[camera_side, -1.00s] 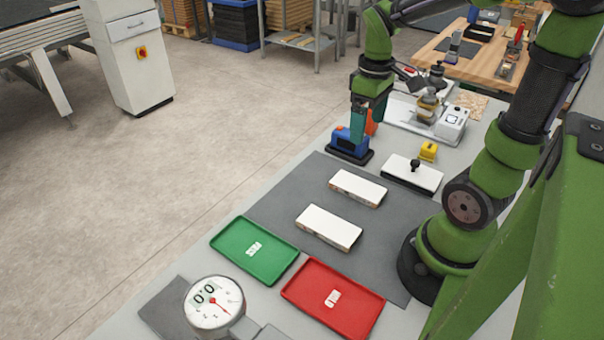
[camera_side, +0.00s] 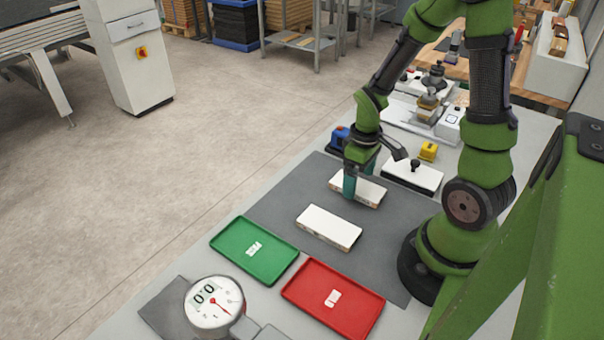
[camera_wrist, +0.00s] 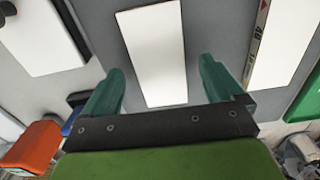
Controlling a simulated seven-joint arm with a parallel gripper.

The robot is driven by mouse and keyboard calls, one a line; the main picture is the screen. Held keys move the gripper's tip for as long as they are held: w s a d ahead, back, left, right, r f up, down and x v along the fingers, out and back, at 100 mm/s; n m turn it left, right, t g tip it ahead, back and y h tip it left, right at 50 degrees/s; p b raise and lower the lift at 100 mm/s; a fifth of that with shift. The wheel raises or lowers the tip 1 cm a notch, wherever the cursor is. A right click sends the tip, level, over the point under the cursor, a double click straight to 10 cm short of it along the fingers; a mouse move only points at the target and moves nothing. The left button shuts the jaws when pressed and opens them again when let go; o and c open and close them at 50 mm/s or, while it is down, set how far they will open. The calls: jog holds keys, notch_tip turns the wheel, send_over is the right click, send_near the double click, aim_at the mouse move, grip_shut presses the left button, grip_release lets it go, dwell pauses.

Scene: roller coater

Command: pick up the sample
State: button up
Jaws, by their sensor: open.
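Two white-topped blocks lie flat on a grey mat, and either could be the sample. The farther block (camera_side: 367,190) is under my gripper (camera_side: 359,176). It also shows in the wrist view (camera_wrist: 155,50), between my two teal fingers. My gripper (camera_wrist: 158,84) is open, with one finger on each side of this block's near end and nothing clamped. I cannot tell how far the fingertips are above the mat. The nearer block (camera_side: 329,228) lies clear of my gripper and shows at the right of the wrist view (camera_wrist: 285,45).
A blue-based device (camera_side: 336,139) stands behind my gripper.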

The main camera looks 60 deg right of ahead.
aim_at(358, 186)
jog(key=shift+f, duration=0.8)
jog(key=shift+c, duration=0.2)
jog(key=c, duration=1.1)
notch_tip(358, 186, up, 10)
jog(key=shift+c, duration=0.2)
jog(key=w+a+r, duration=0.8)
jog(key=w+a, duration=0.2)
jog(key=w, duration=0.2)
jog(key=shift+w+a+r, duration=0.2)
jog(key=shift+w+a, duration=0.05)
jog(key=shift+a, duration=0.15)
